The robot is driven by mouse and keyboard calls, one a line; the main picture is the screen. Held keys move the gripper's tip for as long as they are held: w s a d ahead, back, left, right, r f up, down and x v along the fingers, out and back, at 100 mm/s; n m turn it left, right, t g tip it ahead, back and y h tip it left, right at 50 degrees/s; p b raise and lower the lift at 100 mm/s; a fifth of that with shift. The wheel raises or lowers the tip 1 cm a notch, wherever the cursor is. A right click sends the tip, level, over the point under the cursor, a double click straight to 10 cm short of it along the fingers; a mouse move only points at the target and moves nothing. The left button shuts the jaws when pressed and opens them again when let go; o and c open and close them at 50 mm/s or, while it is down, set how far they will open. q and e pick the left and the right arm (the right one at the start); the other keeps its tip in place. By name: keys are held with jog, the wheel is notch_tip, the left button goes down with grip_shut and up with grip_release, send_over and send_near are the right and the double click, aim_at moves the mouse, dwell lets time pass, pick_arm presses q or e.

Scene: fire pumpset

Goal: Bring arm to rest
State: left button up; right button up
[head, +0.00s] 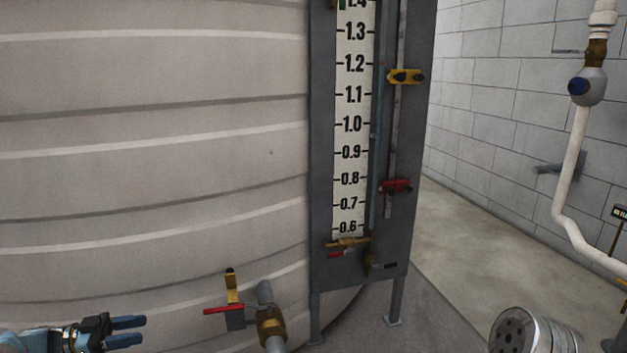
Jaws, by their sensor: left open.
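My left gripper (128,331) shows at the bottom left of the head view, its arm coming in from the left edge. Its two blue fingers point right and stand apart, with nothing between them. It is in front of the big ribbed tank (150,150), to the left of a valve with a red handle (224,310) and clear of it in the picture. My right gripper is not in view.
A level gauge (351,124) on a grey frame stands right of the tank, with yellow and red clamps. A brass fitting (271,326) sits low by the tank. A metal cylinder (520,331) and white pipe (567,180) are at right. Floor between is clear.

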pick_arm(q)
jog(key=w+d+f+n+t+y, duration=0.5)
jog(key=w+d+f+n+t, duration=0.25)
jog(key=w+n+t, duration=0.2)
jog(key=d+f+n+y, duration=0.4)
jog(key=f+n+y, duration=0.1)
jog(key=f, duration=0.2)
jog(key=s+d+f+n+g+y, duration=0.35)
jog(key=s+d+f, duration=0.25)
jog(key=f, duration=0.4)
jog(key=s+d+f+g, duration=0.3)
jog(key=s+d+g, duration=0.1)
jog(key=s, duration=0.5)
jog(key=s+d+f+g, duration=0.2)
jog(key=s+d+g, duration=0.1)
jog(key=s, duration=0.7)
jog(key=s+d+f+g, duration=0.3)
jog(key=s+d+g, duration=0.1)
jog(key=s, duration=0.5)
jog(key=shift+m, duration=0.8)
jog(key=w+d+f+b, duration=0.1)
jog(key=b, duration=0.2)
jog(key=w+d+f+b, duration=0.1)
jog(key=f+b, duration=0.1)
jog(key=b, duration=0.1)
jog(key=shift+d, duration=0.4)
